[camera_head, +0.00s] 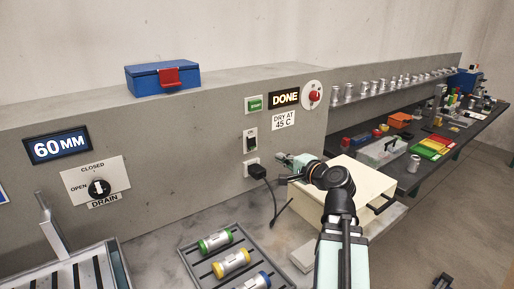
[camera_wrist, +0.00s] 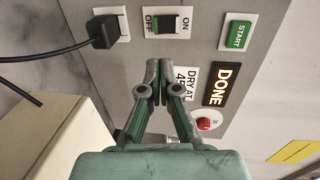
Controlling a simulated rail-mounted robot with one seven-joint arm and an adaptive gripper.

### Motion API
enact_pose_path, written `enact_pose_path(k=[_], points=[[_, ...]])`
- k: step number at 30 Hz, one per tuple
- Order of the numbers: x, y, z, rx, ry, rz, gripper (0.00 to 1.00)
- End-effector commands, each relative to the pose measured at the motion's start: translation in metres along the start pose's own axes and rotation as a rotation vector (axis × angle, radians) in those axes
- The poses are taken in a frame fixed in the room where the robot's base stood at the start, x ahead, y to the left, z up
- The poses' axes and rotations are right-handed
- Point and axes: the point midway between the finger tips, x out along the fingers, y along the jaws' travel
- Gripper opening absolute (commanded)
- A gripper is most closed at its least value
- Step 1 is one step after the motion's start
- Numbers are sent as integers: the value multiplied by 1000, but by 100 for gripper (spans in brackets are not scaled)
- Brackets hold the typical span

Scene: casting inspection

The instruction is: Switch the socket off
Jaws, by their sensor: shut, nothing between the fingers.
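The socket switch (camera_head: 250,140) is a white plate with a dark rocker on the grey wall panel. In the wrist view the switch (camera_wrist: 167,22) shows OFF on its left and ON on its right, with some green on the rocker; which side is pressed I cannot tell. The socket (camera_head: 251,163) sits just below it with a black plug (camera_head: 257,172) in it; the plug also shows in the wrist view (camera_wrist: 103,32). My gripper (camera_wrist: 157,66) is shut and empty. Its fingertips appear beside the switch, apart from it in the picture. In the head view my gripper (camera_head: 284,160) is right of the socket.
A green START button (camera_head: 254,103), a DONE sign (camera_head: 285,97), a red button (camera_head: 314,96) and a DRY AT 45 C label (camera_head: 284,120) are close by. A cream box (camera_head: 345,190) stands below my arm. The plug's black cord (camera_head: 272,199) hangs down.

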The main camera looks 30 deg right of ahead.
Motion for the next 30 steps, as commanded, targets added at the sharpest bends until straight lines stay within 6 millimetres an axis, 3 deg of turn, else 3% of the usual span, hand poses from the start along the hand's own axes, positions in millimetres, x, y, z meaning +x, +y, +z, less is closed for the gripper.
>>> enact_pose_path(k=[18, 30], points=[[23, -6, 1, 3, 0, 3, 0], [48, -6, 0, 3, 0, 3, 0]])
